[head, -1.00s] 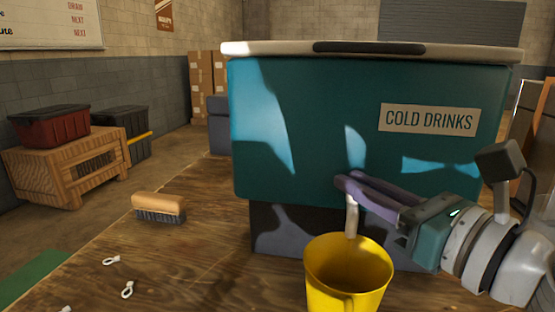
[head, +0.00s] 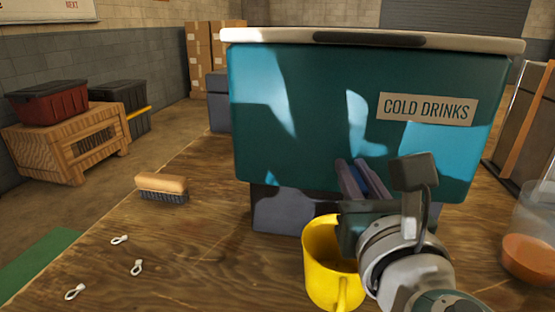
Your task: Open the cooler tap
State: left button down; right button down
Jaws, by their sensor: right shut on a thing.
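The teal cooler (head: 310,140) with a "COLD DRINKS" label (head: 428,108) stands on a dark stand (head: 285,208) on the wooden table. My right gripper (head: 352,178) is at the lower front of the cooler, shut on the blue tap lever (head: 361,180), which shows between its two purple-grey fingers. The tap's spout is hidden behind the gripper. A yellow mug (head: 320,262) stands below, partly covered by my right wrist; its handle faces me. I cannot see whether water flows. My left gripper is not in view.
A brush (head: 162,187) and several small white cable lugs (head: 136,267) lie on the table (head: 190,240) at the left. An orange container (head: 530,258) is at the right edge. A wooden crate (head: 65,145) with a red bin (head: 48,103) stands beyond. The table's left part is mostly clear.

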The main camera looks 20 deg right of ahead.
jog(key=shift+m+h, duration=0.3)
jog(key=shift+h, duration=0.2)
jog(key=c, duration=1.1)
grip_release()
jog(key=v, duration=1)
jog(key=shift+r, duration=0.15)
jog(key=shift+w, duration=0.1)
